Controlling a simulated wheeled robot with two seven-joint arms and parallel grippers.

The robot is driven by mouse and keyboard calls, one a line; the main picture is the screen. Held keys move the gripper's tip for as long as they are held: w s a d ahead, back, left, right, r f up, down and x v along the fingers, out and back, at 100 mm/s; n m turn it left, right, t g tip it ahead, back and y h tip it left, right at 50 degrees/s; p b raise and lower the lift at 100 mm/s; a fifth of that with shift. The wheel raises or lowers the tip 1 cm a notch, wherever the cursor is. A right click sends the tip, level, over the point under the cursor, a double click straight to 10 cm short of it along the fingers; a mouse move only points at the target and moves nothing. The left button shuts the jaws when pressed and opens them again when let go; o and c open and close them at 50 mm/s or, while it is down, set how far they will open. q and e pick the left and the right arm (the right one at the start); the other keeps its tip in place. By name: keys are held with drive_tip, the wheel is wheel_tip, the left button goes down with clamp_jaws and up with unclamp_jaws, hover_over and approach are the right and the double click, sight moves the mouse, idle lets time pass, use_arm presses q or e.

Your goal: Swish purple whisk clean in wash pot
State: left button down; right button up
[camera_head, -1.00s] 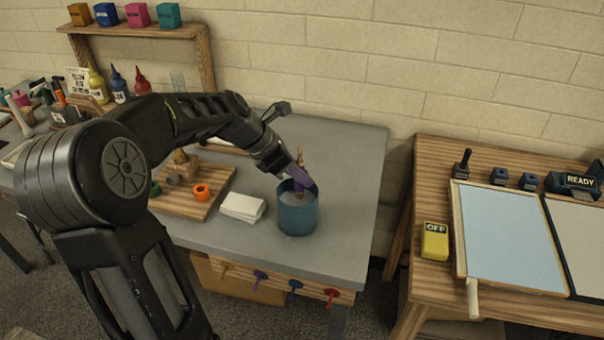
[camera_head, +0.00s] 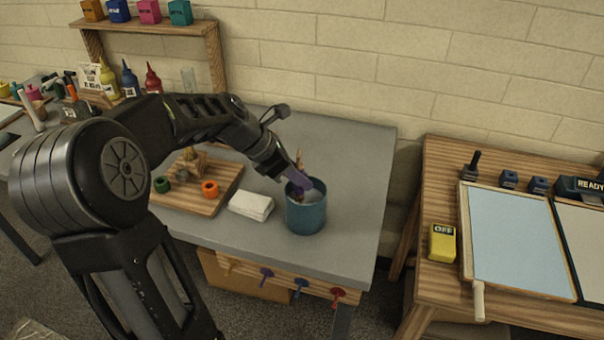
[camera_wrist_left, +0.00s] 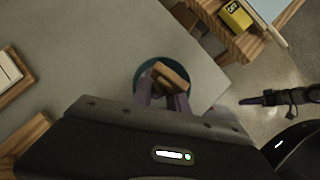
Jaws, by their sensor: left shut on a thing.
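The wash pot (camera_head: 306,216) is a round teal pot near the right end of the grey table. My left gripper (camera_head: 299,186) reaches down at its mouth, its purple fingers shut on the whisk. The whisk's wooden handle (camera_head: 299,160) sticks up above the fingers; its lower end is hidden by the fingers and pot wall. In the left wrist view the handle's end (camera_wrist_left: 170,75) sits between the fingers, over the pot (camera_wrist_left: 146,72). A dark arm end at the right of that view may be my right gripper (camera_wrist_left: 262,98); its jaws are too small to judge.
A folded white cloth (camera_head: 251,205) lies just left of the pot. A wooden board (camera_head: 217,196) with orange and green rings is farther left. Coloured hooks hang on the table's front rail (camera_head: 250,268). A second table with a yellow OFF box (camera_head: 442,243) and blue tray stands right, past a gap.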

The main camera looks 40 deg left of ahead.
use_arm(q)
drive_tip(key=shift+s+d, duration=0.15)
drive_tip(key=shift+s, duration=0.2)
drive_tip(key=shift+s+d+p, duration=0.15)
drive_tip(key=shift+d+p, duration=0.2)
drive_tip(key=shift+d, duration=0.65)
drive_tip(key=shift+w+d+p, duration=0.45)
drive_tip(key=shift+w+p, duration=0.05)
drive_tip(key=shift+w, duration=0.2)
